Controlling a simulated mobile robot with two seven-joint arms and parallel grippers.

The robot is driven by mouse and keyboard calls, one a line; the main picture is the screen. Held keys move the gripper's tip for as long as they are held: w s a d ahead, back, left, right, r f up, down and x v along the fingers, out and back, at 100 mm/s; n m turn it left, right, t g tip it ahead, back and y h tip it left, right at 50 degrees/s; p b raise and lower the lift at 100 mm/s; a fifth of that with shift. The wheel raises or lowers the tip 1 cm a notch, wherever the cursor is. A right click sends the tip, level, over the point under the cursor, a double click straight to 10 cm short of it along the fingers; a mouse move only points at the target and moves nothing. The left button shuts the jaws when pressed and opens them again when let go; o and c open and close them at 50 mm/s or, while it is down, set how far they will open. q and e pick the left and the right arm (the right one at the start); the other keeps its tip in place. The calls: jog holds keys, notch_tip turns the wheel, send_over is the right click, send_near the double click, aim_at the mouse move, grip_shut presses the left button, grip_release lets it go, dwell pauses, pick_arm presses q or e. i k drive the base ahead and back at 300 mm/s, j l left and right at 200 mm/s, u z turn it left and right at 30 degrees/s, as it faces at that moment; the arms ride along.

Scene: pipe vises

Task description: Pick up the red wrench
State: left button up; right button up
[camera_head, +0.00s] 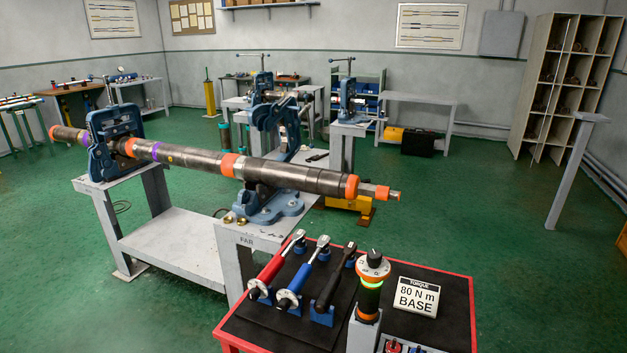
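The red wrench (276,265) lies on the black mat of a red-edged cart (444,310) at the lower middle of the head view. It is the leftmost of three wrenches, with a round dial at its near end and a ratchet head at its far end. A blue wrench (305,271) lies just to its right, and a black wrench (336,277) lies right of that. The wrenches rest on small blue supports. Neither of my grippers shows in the view.
A torque dial post (371,285) and an "80 N m BASE" sign (415,297) stand right of the wrenches. Behind the cart, a long pipe (290,174) is held in blue vises (116,140) on grey stands. Green floor is open at right.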

aim_at(298, 239)
jog(key=j+z, duration=0.1)
jog(key=z, duration=0.4)
jog(key=j+z, duration=0.1)
jog(key=z, duration=0.4)
jog(key=j+z, duration=0.1)
jog(key=z, duration=0.4)
jog(key=k+j+z, duration=0.1)
jog(key=j+z, duration=0.3)
jog(key=k+j+z, duration=0.1)
jog(key=j+z, duration=0.3)
jog(key=k+j+z, duration=0.25)
jog(key=j, duration=0.15)
jog(key=k+j+z, duration=0.35)
jog(key=k+j, duration=1.15)
jog(key=j, duration=0.1)
